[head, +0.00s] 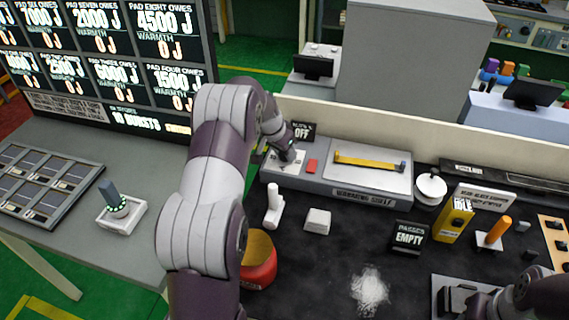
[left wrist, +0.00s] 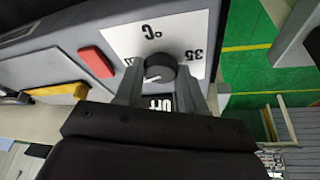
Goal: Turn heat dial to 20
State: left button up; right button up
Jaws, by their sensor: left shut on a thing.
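The heat dial (left wrist: 160,72) is a dark round knob with a white pointer mark, set on a white scale plate (left wrist: 185,30). The plate shows "°C" and "35" upside down in the left wrist view; a number at the left is mostly hidden by a finger. My left gripper (left wrist: 157,82) is shut on the dial, one finger on each side. In the head view my left gripper (head: 284,154) reaches down to the plate at the left end of the grey warming shelf (head: 325,183), hiding the dial. My right gripper (head: 472,301) is partly visible at the bottom right; its jaws are unclear.
A sign reading "OFF" (head: 302,132) stands behind the dial. A red block (head: 312,166) and a yellow bar (head: 368,161) are right of it.

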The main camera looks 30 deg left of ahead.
pick_arm(q)
jog(key=shift+a+f+m+h+b, duration=0.15)
jog(key=shift+m+h+b, duration=0.35)
jog(key=shift+m+b, duration=0.65)
pick_arm(e)
notch_tip(320, 180, down, 3)
jog(key=shift+f, duration=0.2)
pick_arm(q)
jog(key=shift+m+g+h+b, duration=0.3)
jog(key=shift+m+b, duration=0.25)
jog(key=shift+m, duration=0.4)
pick_arm(e)
jog(key=shift+f, duration=0.6)
pick_arm(q)
jog(key=shift+r, duration=0.2)
jog(key=o, duration=1)
jog(key=shift+o, duration=0.2)
jog(key=v, duration=0.3)
jog(key=p+v, duration=0.1)
jog(key=v, duration=0.2)
jog(key=shift+w+r, duration=0.1)
jog(key=shift+w, duration=0.1)
jog(key=p+v, duration=0.5)
jog(key=v, duration=0.1)
jog(key=shift+s+r, duration=0.2)
jog(key=shift+r, duration=0.05)
pick_arm(e)
notch_tip(320, 180, up, 6)
jog(key=shift+r, duration=0.15)
